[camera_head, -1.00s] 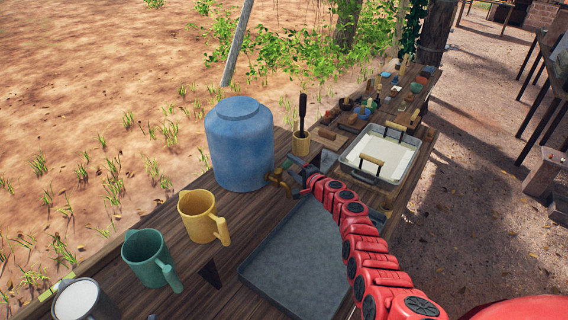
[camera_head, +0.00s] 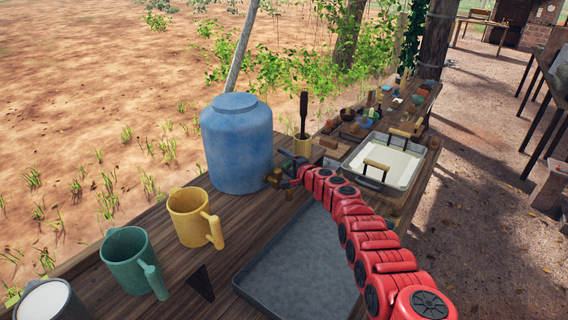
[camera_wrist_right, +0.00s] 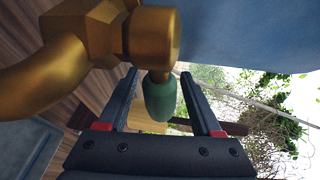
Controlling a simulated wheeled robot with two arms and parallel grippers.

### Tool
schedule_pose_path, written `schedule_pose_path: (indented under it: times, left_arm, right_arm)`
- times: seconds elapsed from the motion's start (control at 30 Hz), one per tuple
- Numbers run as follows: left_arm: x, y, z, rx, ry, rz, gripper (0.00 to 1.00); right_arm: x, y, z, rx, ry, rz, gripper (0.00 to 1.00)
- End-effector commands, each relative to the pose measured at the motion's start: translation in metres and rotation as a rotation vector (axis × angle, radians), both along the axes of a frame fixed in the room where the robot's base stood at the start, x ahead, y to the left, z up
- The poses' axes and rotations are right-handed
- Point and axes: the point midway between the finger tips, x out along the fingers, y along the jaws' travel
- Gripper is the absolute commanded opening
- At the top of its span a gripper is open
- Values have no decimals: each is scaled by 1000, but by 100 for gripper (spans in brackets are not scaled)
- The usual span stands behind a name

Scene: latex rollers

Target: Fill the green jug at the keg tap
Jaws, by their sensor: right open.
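The green jug (camera_head: 128,268) stands upright on the wooden bench at lower left, its handle toward the right. The blue keg (camera_head: 237,145) stands behind it to the right, with a brass tap (camera_head: 279,181) low on its right side. My right gripper (camera_head: 290,170) is at the tap. In the right wrist view, the brass tap (camera_wrist_right: 95,45) fills the upper left, and the open right gripper (camera_wrist_right: 160,78) has its fingers on either side of the tap's small green knob (camera_wrist_right: 160,100), with gaps visible. The jug's inside bottom is hidden. My left gripper is out of view.
A yellow jug (camera_head: 189,219) stands between the green jug and keg; a grey-white mug (camera_head: 45,302) is at the lower left corner. A flat grey tray (camera_head: 300,265) lies below the tap. A paint tray (camera_head: 388,165) and small items lie farther along the bench.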

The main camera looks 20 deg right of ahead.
Motion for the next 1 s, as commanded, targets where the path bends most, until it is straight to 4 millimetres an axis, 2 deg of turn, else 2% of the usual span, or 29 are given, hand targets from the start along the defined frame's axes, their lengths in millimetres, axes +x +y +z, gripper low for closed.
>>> schedule_pose_path:
  times: [0.07,0.4,0.43,1.0]
  left_arm:
    - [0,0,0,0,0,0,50]
    - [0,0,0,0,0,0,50]
    - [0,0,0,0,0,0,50]
    - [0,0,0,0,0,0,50]
  right_arm:
    - [0,0,0,0,0,0,64]
    - [0,0,0,0,0,0,3]
    - [0,0,0,0,0,0,0]
    - [0,0,-1,1,1,1,0]
